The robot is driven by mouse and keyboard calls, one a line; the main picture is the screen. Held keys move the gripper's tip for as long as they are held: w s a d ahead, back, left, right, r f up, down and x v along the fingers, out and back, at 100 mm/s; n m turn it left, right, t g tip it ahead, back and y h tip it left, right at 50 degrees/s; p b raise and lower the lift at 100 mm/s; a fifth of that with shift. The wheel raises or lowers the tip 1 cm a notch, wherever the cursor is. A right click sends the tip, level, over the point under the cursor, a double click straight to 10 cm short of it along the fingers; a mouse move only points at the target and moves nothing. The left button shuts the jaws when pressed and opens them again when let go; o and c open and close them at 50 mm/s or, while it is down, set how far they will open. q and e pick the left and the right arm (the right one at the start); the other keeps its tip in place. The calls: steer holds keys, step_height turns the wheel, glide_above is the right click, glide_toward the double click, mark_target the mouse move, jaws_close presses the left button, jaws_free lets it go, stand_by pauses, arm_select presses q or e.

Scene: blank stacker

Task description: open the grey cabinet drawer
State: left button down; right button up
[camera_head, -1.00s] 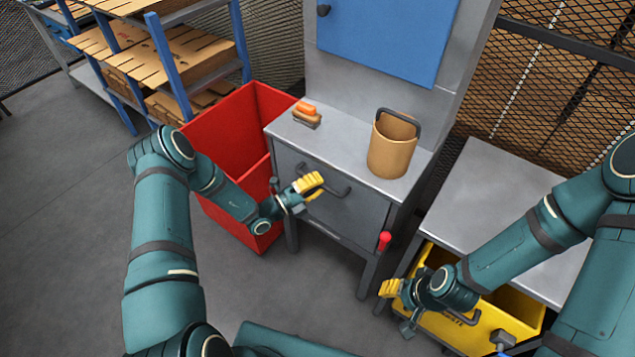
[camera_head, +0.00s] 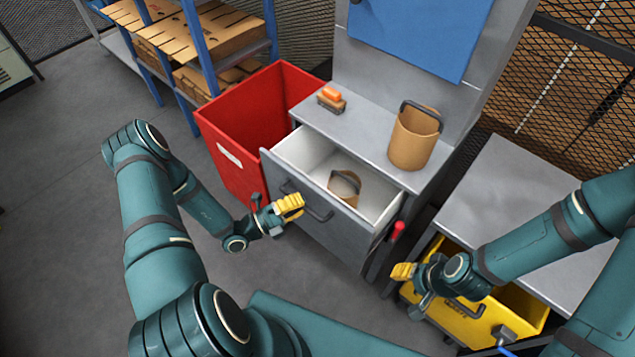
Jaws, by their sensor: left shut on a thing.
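The grey cabinet (camera_head: 375,145) stands in the middle. Its drawer (camera_head: 335,229) is pulled well out, showing a white inside with a tan object with a dark handle (camera_head: 345,184) in it. The drawer handle (camera_head: 307,201) is a dark bar on the drawer front. My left gripper (camera_head: 288,206), with yellow fingers, is shut on the left part of this handle; the fingers hide part of it. My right gripper (camera_head: 403,272) is at the lower right, in front of the yellow bin and away from the drawer. Whether its fingers are open is unclear.
A tan bucket (camera_head: 413,139) and an orange-topped brush (camera_head: 331,98) stand on the cabinet top. A red bin (camera_head: 225,125) is close on the left. A yellow bin (camera_head: 480,325) sits under a grey table (camera_head: 500,200) on the right. Floor at left is clear.

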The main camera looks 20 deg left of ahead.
arm_select(q)
steer(key=s+a, duration=0.2)
steer(key=s, duration=0.5)
steer(key=shift+s+a, duration=0.35)
steer(key=c, duration=1)
jaws_free()
steer(key=shift+a, duration=0.1)
steer(key=v, duration=1.2)
